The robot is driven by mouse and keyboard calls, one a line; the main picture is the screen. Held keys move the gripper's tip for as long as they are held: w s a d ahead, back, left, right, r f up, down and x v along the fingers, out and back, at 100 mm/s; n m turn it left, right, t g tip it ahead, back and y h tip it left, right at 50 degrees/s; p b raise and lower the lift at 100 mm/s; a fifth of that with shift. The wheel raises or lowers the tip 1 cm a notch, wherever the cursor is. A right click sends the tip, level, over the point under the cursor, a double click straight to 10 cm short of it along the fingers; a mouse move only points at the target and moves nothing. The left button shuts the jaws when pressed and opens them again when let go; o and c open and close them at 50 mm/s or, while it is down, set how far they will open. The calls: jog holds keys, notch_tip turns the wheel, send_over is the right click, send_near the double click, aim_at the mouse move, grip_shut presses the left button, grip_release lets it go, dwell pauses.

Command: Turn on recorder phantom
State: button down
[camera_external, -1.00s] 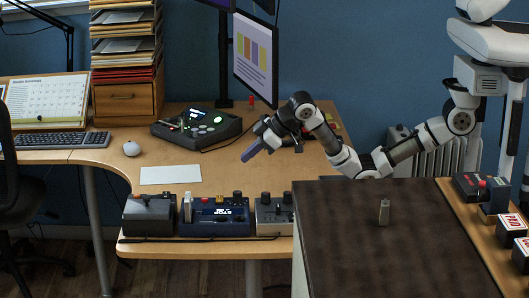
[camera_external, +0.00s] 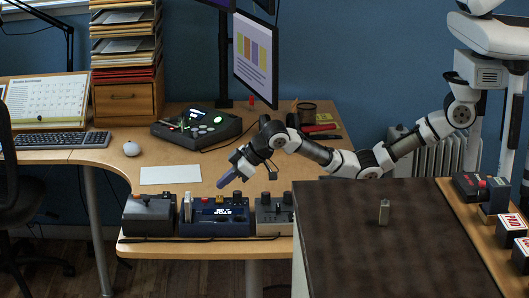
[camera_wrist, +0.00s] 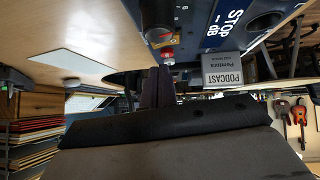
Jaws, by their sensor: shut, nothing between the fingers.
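A dark blue recorder (camera_external: 217,229) with knobs, printed lettering and a small display sits at the front edge of the desk, between two smaller devices. It also shows upside down at the top of the wrist view (camera_wrist: 212,12), with a small red button (camera_wrist: 168,54) and a round dial (camera_wrist: 159,37). My gripper (camera_external: 223,183) is just above and behind the recorder, fingers pointing down and left. In the wrist view its shut, empty fingers (camera_wrist: 157,70) are close to the red button. I cannot tell whether they touch it. No control is readable as "phantom".
A dark grey device (camera_external: 149,219) stands left of the recorder, a grey knobbed box (camera_external: 274,218) right of it. Behind lie a white sheet (camera_external: 170,175) and a black console (camera_external: 197,126). The desk between is clear.

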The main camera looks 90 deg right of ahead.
jog(key=shift+d+f, duration=0.15)
jog(key=shift+f, duration=1)
jog(key=shift+f, duration=0.1)
jog(key=shift+f, duration=0.2)
jog(key=shift+r, duration=0.1)
jog(key=shift+a+r+p, duration=0.15)
jog(key=shift+a+p, duration=0.45)
jog(key=shift+a, duration=0.15)
jog(key=r+p, duration=0.3)
jog(key=r, duration=0.1)
jog(key=shift+d+p, duration=0.2)
jog(key=shift+p, duration=0.1)
jog(key=d+b+v, duration=0.1)
jog(key=b+v, duration=0.1)
jog(key=v, duration=0.8)
jog(key=shift+d, duration=0.4)
